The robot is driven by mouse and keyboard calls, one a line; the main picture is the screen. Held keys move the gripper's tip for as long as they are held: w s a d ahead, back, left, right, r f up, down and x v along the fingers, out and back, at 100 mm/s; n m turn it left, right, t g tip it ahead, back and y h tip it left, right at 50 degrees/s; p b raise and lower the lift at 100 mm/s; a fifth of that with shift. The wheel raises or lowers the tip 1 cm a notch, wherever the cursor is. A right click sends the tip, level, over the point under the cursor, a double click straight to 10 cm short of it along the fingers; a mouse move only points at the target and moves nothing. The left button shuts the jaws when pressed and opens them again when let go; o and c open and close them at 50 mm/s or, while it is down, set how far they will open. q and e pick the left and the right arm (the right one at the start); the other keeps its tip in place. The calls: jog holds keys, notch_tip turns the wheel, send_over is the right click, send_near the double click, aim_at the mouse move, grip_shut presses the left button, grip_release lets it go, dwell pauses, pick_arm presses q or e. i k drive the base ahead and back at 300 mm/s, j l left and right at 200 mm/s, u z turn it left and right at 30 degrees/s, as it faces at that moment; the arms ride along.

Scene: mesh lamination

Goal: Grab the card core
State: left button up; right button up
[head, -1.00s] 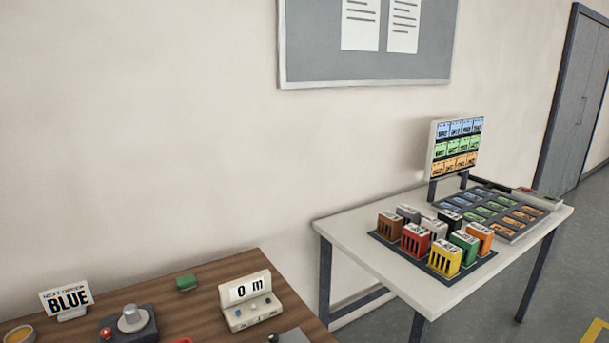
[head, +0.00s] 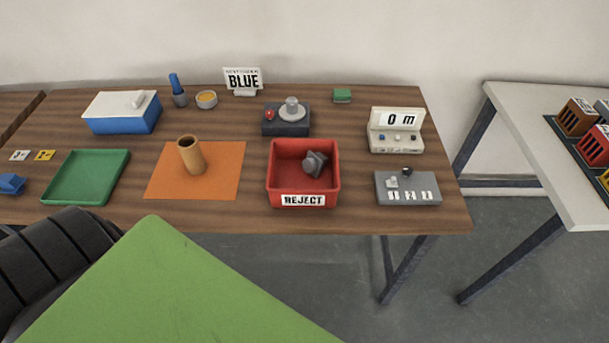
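The card core, a short brown cardboard tube (head: 191,156), stands on an orange mat (head: 222,188) on the wooden table in the head view. It leans slightly in the picture and its open top shows. Nothing touches it except the mat. Neither of my grippers shows in the head view.
A red REJECT bin (head: 332,185) holding a grey crumpled lump (head: 315,162) stands right of the mat. A green tray (head: 85,178) lies to its left. A large green surface (head: 170,290) and a black ribbed shape (head: 60,255) fill the lower left.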

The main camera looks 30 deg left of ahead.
aim_at(190, 151)
jog(key=u, duration=1.85)
